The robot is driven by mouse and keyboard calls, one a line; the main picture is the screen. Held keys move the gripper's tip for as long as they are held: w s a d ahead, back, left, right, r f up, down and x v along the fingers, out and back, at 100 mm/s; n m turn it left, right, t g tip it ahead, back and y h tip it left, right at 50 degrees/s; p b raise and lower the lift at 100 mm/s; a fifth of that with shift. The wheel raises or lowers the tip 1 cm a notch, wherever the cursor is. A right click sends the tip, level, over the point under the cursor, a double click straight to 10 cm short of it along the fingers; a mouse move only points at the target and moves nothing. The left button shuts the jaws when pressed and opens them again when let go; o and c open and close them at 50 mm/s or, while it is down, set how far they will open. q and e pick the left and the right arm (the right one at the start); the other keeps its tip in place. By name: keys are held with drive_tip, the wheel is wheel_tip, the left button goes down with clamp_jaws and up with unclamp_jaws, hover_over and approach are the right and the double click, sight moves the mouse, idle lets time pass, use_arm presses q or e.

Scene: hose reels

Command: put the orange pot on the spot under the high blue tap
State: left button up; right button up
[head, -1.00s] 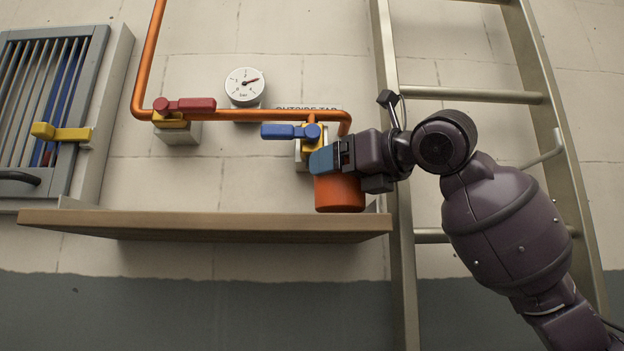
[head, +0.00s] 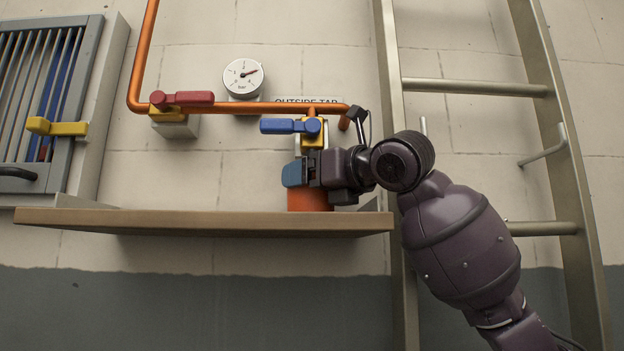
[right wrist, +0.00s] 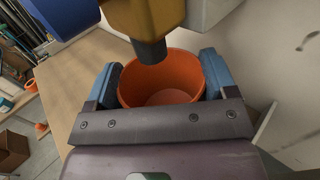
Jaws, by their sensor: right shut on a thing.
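The orange pot (head: 309,200) is at the wooden shelf, with its lower part hidden behind the shelf's front edge in the head view. My right gripper (head: 298,173) is shut on it, with a blue finger on either side of its rim in the right wrist view (right wrist: 162,82). The pot (right wrist: 165,92) looks upright and empty inside. The high blue tap (head: 291,126) has a blue lever and a yellow body. Its dark spout (right wrist: 150,50) hangs over the pot's far rim in the right wrist view. The spot under the tap is hidden. My left gripper is not in view.
The wooden shelf (head: 150,220) has free room to the left. A red-handled valve (head: 182,99), a gauge (head: 243,76) and an orange pipe (head: 230,107) are on the wall. A metal ladder (head: 475,88) stands at the right, behind my arm.

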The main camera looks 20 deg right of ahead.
drive_tip(key=shift+f, duration=0.1)
drive_tip(key=o, duration=1)
drive_tip(key=shift+s+d, duration=0.2)
drive_tip(key=shift+s, duration=0.05)
use_arm(q)
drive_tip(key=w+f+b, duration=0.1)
drive_tip(key=b, duration=0.2)
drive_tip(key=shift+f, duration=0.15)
use_arm(e)
drive_tip(key=v, duration=1.1)
drive_tip(key=shift+s, duration=0.2)
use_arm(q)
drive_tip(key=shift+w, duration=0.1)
